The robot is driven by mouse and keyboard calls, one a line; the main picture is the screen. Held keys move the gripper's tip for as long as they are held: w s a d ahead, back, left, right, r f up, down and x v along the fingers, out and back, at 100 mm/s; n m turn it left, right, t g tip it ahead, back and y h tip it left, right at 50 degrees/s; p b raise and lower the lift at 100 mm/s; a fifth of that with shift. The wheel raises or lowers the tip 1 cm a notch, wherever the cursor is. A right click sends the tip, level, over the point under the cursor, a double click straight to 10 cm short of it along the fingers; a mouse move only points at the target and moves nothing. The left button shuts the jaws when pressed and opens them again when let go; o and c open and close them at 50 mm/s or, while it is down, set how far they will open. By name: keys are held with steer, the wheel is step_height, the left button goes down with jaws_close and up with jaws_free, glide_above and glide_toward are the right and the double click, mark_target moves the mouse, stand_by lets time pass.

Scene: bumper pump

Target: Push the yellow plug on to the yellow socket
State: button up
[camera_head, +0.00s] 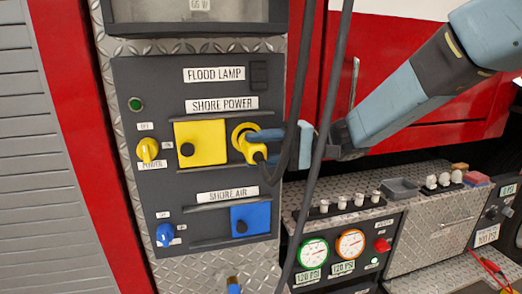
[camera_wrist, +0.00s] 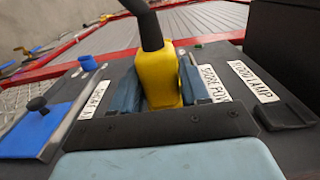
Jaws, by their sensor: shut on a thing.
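The yellow plug (camera_head: 252,149) is at the panel's right side in the head view, its black cable hanging from it. My gripper (camera_head: 266,142) is shut on it from the right. In the wrist view, the plug (camera_wrist: 157,78) sits between the two blue-grey fingers of my gripper (camera_wrist: 159,88), with the cable rising from its end. A yellow ring, the yellow socket (camera_head: 237,131), shows just behind and left of the plug under the SHORE POWER label. The plug overlaps the socket; I cannot tell how far it is seated. The socket is hidden in the wrist view.
A yellow sliding cover (camera_head: 200,143) with a black knob stands left of the socket. A blue cover (camera_head: 250,219) and blue switch (camera_head: 165,234) are below; a yellow switch (camera_head: 147,149) is left. Dark cables (camera_head: 322,120) hang in front. Gauges (camera_head: 313,252) stand lower right.

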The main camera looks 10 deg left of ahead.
steer(key=shift+w+a, duration=0.35)
steer(key=shift+w, duration=0.25)
stand_by(2.0)
steer(key=o, duration=1.1)
steer(key=shift+c, duration=0.2)
steer(key=v, duration=1.4)
steer(key=s+d+f+m+t+h, duration=0.3)
steer(key=s+d+f+t+h, duration=0.3)
steer(key=s+h, duration=0.25)
steer(key=s+d+m+t+h, duration=0.1)
steer(key=s+d+t+h, duration=0.2)
steer(key=d, duration=0.6)
steer(key=s+d+r+m+t+h, duration=0.1)
steer(key=s+d+m+t+h, duration=0.1)
steer(key=d, duration=0.8)
steer(key=s+t+h, duration=0.1)
steer(key=t+h, duration=0.1)
steer(key=t, duration=0.1)
steer(key=shift+d+r+t, duration=0.2)
steer(key=shift+r+t, duration=0.1)
